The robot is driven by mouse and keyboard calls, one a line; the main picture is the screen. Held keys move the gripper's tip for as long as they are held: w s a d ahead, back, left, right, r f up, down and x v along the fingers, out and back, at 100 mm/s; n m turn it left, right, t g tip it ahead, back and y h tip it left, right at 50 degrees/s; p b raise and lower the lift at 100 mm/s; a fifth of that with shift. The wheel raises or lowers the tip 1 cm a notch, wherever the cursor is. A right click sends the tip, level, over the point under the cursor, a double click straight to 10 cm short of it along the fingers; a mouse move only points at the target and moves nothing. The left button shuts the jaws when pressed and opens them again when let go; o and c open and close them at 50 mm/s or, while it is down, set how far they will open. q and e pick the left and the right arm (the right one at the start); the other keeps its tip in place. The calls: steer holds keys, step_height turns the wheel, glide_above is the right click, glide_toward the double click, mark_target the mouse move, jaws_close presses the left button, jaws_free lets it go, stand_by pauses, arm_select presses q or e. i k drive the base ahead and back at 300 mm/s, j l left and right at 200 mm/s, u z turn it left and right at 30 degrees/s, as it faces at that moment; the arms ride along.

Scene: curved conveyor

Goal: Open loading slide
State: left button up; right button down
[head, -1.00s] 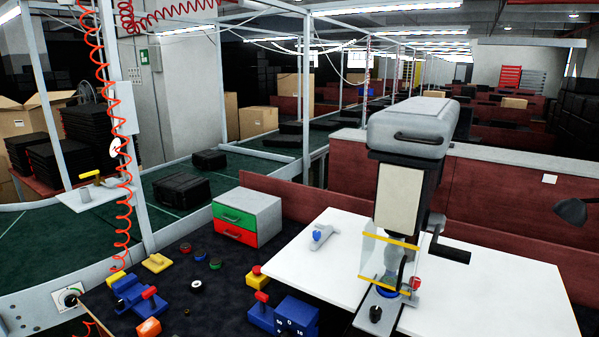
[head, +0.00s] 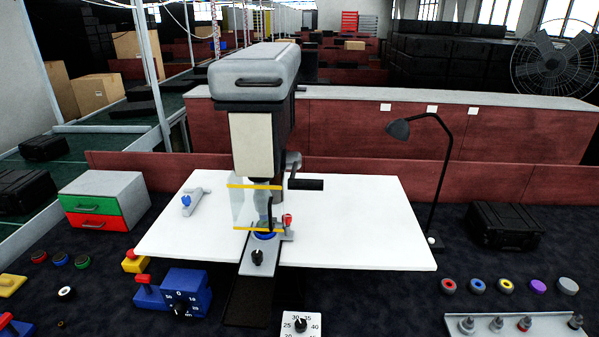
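A grey drill-press-like machine (head: 256,85) stands on a white board (head: 370,220) at the middle of the head view. What looks like the loading slide is a narrow grey plate (head: 258,273) at its foot, with an upright black knob (head: 257,257). The plate reaches forward over a dark strip (head: 247,309). A clear guard with yellow edges (head: 252,230) stands behind the knob. How far the slide is out I cannot tell. Neither of my grippers is in view.
A blue box with a dial (head: 187,292) stands left of the slide, a white dial plate (head: 300,324) to its front right. A drawer box (head: 104,201) is at left. At right are a black lamp (head: 436,180), a black case (head: 505,226) and several coloured buttons.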

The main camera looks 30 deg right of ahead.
mark_target(260, 257)
steer(key=i+j, duration=0.2)
steer(key=j, duration=0.15)
steer(key=z, duration=0.4)
steer(key=j+z, duration=0.1)
steer(key=z, duration=0.3)
steer(key=j+z, duration=0.1)
steer(key=z, duration=0.3)
steer(key=j+z, duration=0.1)
steer(key=z, duration=0.3)
steer(key=i, duration=0.05)
